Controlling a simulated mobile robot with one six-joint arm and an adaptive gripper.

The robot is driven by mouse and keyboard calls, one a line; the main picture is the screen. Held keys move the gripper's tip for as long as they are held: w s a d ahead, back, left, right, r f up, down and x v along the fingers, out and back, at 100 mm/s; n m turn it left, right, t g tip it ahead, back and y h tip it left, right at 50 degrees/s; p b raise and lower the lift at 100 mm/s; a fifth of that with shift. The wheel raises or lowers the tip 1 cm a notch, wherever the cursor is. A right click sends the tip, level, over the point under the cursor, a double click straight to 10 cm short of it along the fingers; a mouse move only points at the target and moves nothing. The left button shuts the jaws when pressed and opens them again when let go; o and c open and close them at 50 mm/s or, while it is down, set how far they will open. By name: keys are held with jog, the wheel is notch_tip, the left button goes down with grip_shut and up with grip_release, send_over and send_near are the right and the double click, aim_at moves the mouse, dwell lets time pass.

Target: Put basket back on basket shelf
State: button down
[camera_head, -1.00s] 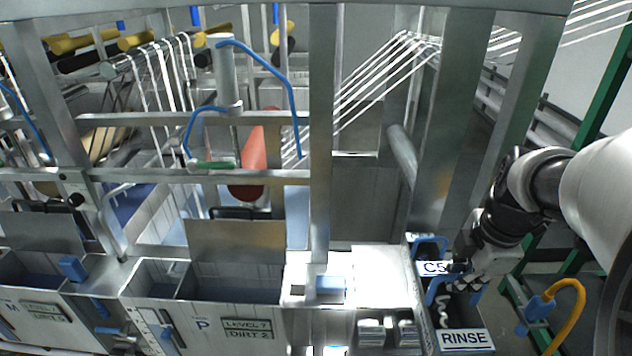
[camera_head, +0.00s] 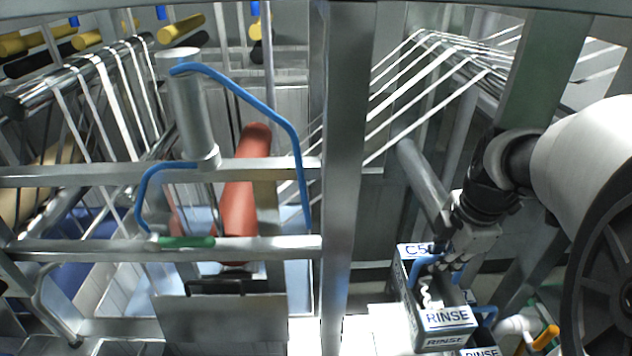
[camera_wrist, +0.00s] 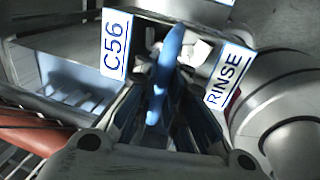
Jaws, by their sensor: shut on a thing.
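The grey basket (camera_head: 410,285) bears white labels reading "RINSE" and "C5…" in the head view. It has a blue handle and small white pieces inside. In the wrist view the same basket's blue handle (camera_wrist: 166,70) stands between my fingers, and its labels read "C56" and "RINSE". My gripper (camera_head: 455,264) is shut on the handle, above the basket's open top; its fingers show dark in the wrist view (camera_wrist: 160,122). The basket looks about upright. I cannot tell for sure which surface is the basket shelf.
Another "RINSE" label (camera_head: 480,352) and a blue handle show just below and right of the held basket. A metal upright (camera_head: 345,170) stands left of it. White webbing strands (camera_head: 430,85) run behind.

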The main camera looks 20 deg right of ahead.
aim_at(438, 316)
jog(key=shift+w+f, duration=0.15)
jog(key=shift+w, duration=0.1)
notch_tip(438, 316, down, 20)
jog(key=b, duration=0.2)
jog(key=shift+r+b, duration=0.2)
jog(key=shift+b, duration=0.1)
jog(key=shift+s+f, duration=0.1)
jog(key=c, duration=2.2)
grip_release()
jog(key=shift+f, duration=0.1)
jog(key=o, duration=0.5)
jog(key=shift+o, duration=0.2)
jog(key=r, duration=0.4)
jog(key=s+r+p, duration=0.1)
jog(key=r, duration=0.3)
jog(key=s+r, duration=0.1)
jog(key=r, duration=0.3)
jog(key=shift+s+a+r+p, duration=0.1)
jog(key=shift+s+a+p, duration=0.05)
jog(key=shift+a+p, duration=0.15)
